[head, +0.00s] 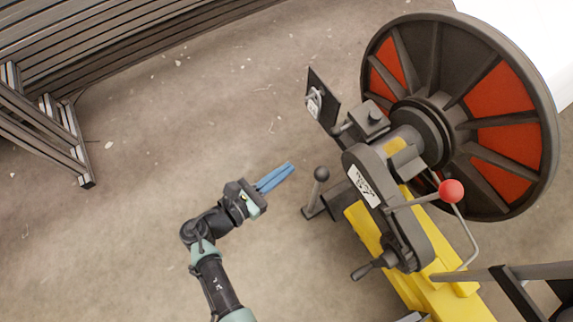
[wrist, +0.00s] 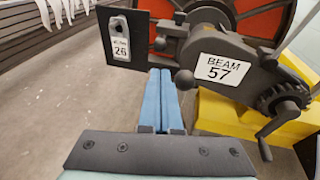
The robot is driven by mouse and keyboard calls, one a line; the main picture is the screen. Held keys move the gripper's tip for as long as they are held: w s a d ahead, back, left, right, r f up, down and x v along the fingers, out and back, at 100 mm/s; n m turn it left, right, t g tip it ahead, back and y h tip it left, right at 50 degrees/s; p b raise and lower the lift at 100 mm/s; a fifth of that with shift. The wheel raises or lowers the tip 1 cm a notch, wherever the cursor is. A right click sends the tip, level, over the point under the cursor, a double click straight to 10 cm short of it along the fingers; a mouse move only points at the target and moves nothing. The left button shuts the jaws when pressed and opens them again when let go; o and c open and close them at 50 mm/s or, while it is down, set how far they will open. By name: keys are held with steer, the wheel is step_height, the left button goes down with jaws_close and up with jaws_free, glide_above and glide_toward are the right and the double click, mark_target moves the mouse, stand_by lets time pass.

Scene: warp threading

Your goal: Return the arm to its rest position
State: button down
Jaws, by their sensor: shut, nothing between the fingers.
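My gripper (head: 291,167) is shut, its blue fingers side by side with nothing between them. In the head view it hangs over bare floor, left of the warp beam machine, and points up and to the right toward it. In the wrist view the closed blue fingers (wrist: 160,90) reach forward, with the machine's dark plate and its tag just beyond and above their tips. My arm (head: 215,275) comes in from the bottom of the head view, bent at the wrist.
The machine has a large black and red wheel (head: 520,90), a yellow base (head: 375,250), a grey-knobbed lever (head: 321,174), a red-knobbed lever (head: 451,191) and a dark tag plate (head: 322,103). A slatted metal frame (head: 80,40) stands upper left. Floor between is clear.

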stand_by(0.4)
steer(key=w+r+m+y, duration=0.4)
steer(key=w+r+m, duration=0.8)
steer(key=w+r, duration=0.3)
step_height(320, 180, up, 20)
steer(key=w+m+t+y, duration=0.2)
steer(key=m+t+y, duration=0.1)
steer(key=m+t, duration=0.25)
steer(key=s+d+r+m+t+y, duration=0.1)
steer(key=s+r+m+t, duration=0.15)
steer(key=r, duration=0.65)
steer(key=s+d+r+m+t+y, duration=0.1)
steer(key=s+r+m+t, duration=0.15)
steer(key=r, duration=0.65)
steer(key=s+d+r+m+t+y+p, duration=0.1)
steer(key=s+r+m+t+p, duration=0.15)
steer(key=s+r, duration=0.6)
steer(key=s+r+m+t+y+p, duration=0.1)
steer(key=s+r+m+t, duration=0.3)
steer(key=r, duration=0.7)
step_height(320, 180, up, 34)
steer(key=n+g+p, duration=0.1)
steer(key=p, duration=3.3)
steer(key=shift+s+f+n, duration=0.25)
steer(key=shift+s+n, duration=0.05)
steer(key=shift+s, duration=0.1)
